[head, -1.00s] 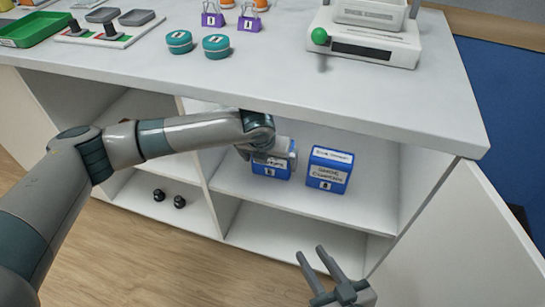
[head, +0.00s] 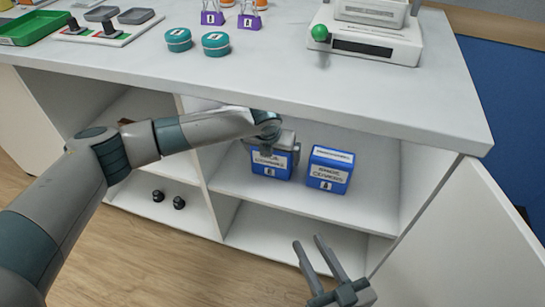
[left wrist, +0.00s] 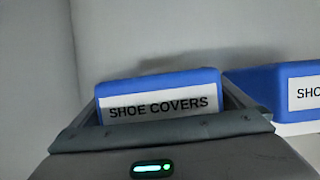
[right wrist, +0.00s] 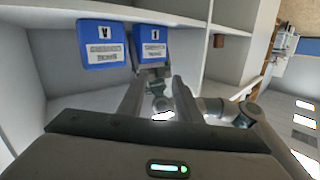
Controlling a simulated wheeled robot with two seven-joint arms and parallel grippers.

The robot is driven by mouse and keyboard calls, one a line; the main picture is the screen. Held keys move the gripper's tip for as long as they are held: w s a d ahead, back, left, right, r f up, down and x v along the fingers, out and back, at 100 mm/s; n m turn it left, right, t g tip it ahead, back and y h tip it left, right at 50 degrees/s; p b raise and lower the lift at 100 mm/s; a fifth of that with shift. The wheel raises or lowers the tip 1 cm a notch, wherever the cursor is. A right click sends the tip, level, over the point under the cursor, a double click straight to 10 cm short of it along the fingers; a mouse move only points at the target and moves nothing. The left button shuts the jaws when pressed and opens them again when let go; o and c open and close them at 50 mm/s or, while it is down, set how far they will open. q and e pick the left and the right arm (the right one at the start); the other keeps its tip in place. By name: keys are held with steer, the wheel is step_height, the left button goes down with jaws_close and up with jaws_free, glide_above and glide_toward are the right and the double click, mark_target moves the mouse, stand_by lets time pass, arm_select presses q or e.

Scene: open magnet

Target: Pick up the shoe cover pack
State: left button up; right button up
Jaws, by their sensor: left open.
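Two blue shoe cover packs with white labels stand side by side on the cabinet's upper shelf. The left pack (head: 272,161) is at my left gripper (head: 275,143), whose hand partly hides its top. In the left wrist view this pack (left wrist: 160,98), labelled "SHOE COVERS", sits between the open fingers of the left gripper (left wrist: 168,108); contact cannot be told. The right pack (head: 329,169) stands apart to the right and also shows in the right wrist view (right wrist: 104,45). My right gripper (head: 308,255) is open and empty, low in front of the cabinet.
The cabinet top (head: 280,75) overhangs the shelf (head: 350,205). A divider stands left of the packs and an open white door (head: 460,235) at right. Two small black objects (head: 168,199) lie in the lower left compartment. Teal tins (head: 215,43) and a white device (head: 375,45) stand on top.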

arm_select(q)
steer(key=shift+c, duration=0.3)
steer(key=c, duration=0.9)
steer(key=shift+r, duration=0.1)
steer(key=shift+r, duration=0.5)
steer(key=shift+w+p+v, duration=0.25)
steer(key=shift+p+v, duration=0.3)
steer(key=shift+v, duration=0.7)
steer(key=s+a, duration=0.1)
steer(key=s, duration=0.4)
steer(key=s+a+p, duration=0.1)
steer(key=s+a, duration=0.1)
steer(key=s, duration=0.4)
steer(key=s+a+p, duration=0.1)
steer(key=s, duration=0.5)
steer(key=shift+a, duration=0.35)
arm_select(e)
steer(key=s+d+f+g+h, duration=0.1)
steer(key=s+d+f+g, duration=0.1)
steer(key=f, duration=0.3)
steer(key=s+d+f+g+h, duration=0.1)
steer(key=s+f+g, duration=0.1)
steer(key=f+g, duration=0.2)
steer(key=shift+s+d+f+m+g, duration=0.3)
steer(key=shift+s+d+f+g, duration=0.1)
steer(key=shift+f, duration=0.15)
arm_select(q)
steer(key=shift+w, duration=0.1)
arm_select(e)
steer(key=shift+a, duration=0.1)
